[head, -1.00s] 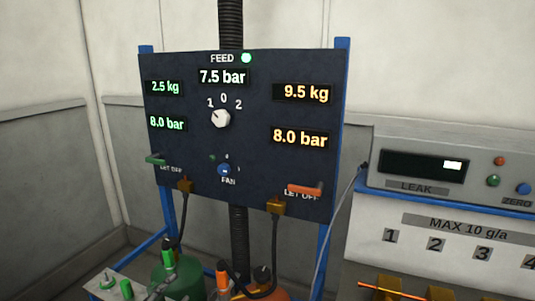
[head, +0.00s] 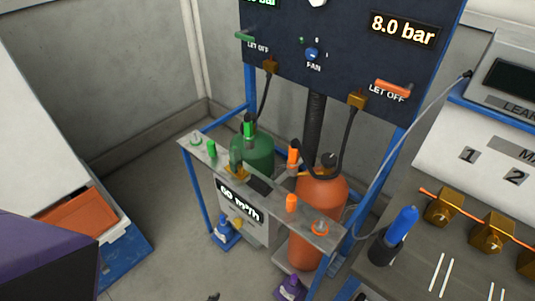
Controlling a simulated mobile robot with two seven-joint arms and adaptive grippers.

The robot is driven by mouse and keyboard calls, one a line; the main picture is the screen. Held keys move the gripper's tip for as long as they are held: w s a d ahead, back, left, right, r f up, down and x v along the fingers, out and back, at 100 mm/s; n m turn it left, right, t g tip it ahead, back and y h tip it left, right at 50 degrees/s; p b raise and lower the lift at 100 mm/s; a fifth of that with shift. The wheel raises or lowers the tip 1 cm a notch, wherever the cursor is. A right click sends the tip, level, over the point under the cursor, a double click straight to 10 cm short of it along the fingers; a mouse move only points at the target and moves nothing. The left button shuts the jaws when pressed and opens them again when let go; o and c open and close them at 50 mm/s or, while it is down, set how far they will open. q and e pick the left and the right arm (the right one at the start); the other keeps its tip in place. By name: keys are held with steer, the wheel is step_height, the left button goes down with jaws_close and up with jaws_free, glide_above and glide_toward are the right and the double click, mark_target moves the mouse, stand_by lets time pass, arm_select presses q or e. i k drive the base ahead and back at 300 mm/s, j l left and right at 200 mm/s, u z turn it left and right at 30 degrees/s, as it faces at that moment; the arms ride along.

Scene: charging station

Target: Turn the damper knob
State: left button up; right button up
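No part is labelled as a damper knob in the head view. A white box with a 60 m³/h display (head: 240,202) stands low in the blue frame, behind the narrow grey shelf. A small yellow part (head: 238,223) sits on its front; I cannot tell if this is the damper knob. On the dark panel (head: 350,72), the blue FAN knob (head: 312,54) shows, and the white selector knob (head: 317,2) is cut by the top edge. Neither gripper can be made out; a small dark tip at the bottom edge is too little to identify.
A green cylinder (head: 252,155) and an orange cylinder (head: 320,205) stand behind the grey shelf (head: 270,195). Hoses hang from the panel. A bench (head: 410,270) with brass fittings is at right. An orange bin (head: 80,217) is at left. Floor is clear left of the frame.

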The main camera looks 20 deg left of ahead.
mark_target(237, 222)
steer(key=u, duration=1)
steer(key=k+j+z, duration=0.25)
steer(key=j, duration=0.15)
steer(key=k+j+z, duration=0.1)
steer(key=j+z, duration=0.15)
steer(key=j, duration=0.15)
steer(key=k+j+z, duration=0.25)
steer(key=j, duration=0.15)
steer(key=i, duration=0.05)
